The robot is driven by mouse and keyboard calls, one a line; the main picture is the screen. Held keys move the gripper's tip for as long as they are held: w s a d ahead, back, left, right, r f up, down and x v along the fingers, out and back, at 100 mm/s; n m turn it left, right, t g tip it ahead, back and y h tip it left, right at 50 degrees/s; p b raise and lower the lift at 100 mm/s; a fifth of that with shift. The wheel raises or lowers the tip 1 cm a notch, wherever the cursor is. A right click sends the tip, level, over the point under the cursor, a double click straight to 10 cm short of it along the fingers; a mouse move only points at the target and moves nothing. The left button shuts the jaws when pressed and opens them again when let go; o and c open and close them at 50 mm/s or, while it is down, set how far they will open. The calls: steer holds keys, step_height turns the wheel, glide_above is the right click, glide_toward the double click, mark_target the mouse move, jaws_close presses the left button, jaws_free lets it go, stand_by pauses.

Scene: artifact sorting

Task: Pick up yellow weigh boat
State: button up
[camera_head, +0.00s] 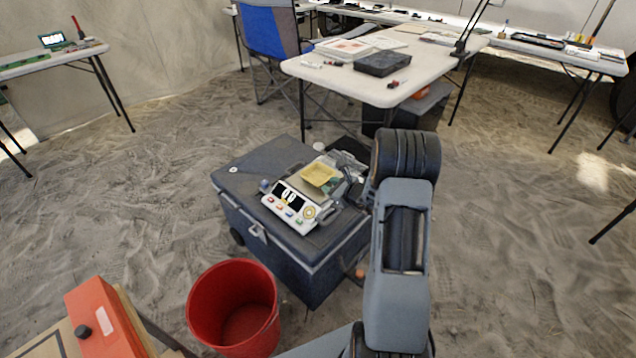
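The yellow weigh boat (319,174) is a small shallow square dish. It sits on top of a white scale (290,206) with a dark display and coloured buttons. The scale stands on the lid of a dark grey cooler box (240,181). My arm comes up from the lower right, and my gripper (341,190) is low over the lid, just right of the weigh boat. The gripper is small and partly hidden by my arm, so I cannot tell whether its fingers are apart or touching the boat. A small dark green patch shows at the boat's right edge.
A red bucket (233,300) stands in front of the cooler. An orange-red box (103,318) is at the lower left. A white table (300,68) with trays and a blue chair (270,30) stand behind. Sandy floor is open to the left and right.

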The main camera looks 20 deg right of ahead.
mark_target(311, 187)
steer(key=b+x, duration=0.2)
steer(key=x, duration=0.9)
steer(key=shift+w+a, duration=0.2)
steer(key=shift+w, duration=0.05)
jaws_close()
